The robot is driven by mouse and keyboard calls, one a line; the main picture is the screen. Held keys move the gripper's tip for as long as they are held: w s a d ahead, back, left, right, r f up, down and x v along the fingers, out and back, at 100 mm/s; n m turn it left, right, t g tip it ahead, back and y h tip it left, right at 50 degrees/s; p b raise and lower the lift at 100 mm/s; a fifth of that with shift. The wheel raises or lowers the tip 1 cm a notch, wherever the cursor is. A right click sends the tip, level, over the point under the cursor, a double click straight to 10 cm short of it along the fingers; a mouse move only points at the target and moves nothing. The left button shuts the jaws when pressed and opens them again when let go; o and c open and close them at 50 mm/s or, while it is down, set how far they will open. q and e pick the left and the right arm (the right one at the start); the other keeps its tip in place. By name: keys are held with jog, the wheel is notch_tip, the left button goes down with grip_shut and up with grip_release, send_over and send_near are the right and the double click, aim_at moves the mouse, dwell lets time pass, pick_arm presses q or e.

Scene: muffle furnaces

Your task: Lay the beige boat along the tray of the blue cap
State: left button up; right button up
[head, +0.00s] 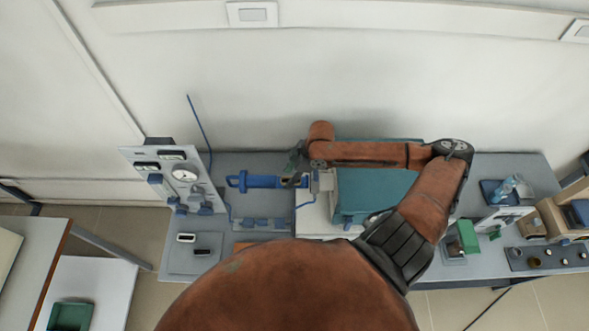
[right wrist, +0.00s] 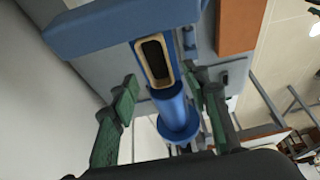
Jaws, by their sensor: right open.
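The blue cap (head: 260,181) lies level at the left of the furnace, its round end to the left. In the right wrist view its blue body and flange (right wrist: 178,120) show between my fingers. The beige boat (right wrist: 155,62), with a beige rim and dark hollow, lies lengthwise on the blue tray, in line with the cap. Whether it rests flat is hard to tell. My right gripper (right wrist: 161,92) is open, its green fingers either side of boat and cap, apart from the boat. In the head view this gripper (head: 292,176) is at the cap's right end. My left gripper is not in view.
The teal furnace (head: 375,192) stands right of the cap. A gauge panel (head: 178,178) stands at the left. A pale boat (head: 186,238) and a dark boat (head: 203,251) lie on a grey mat (head: 183,264). A green block (head: 468,236) is at the right.

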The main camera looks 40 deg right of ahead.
jog(key=v, duration=1.1)
jog(key=shift+a, duration=0.1)
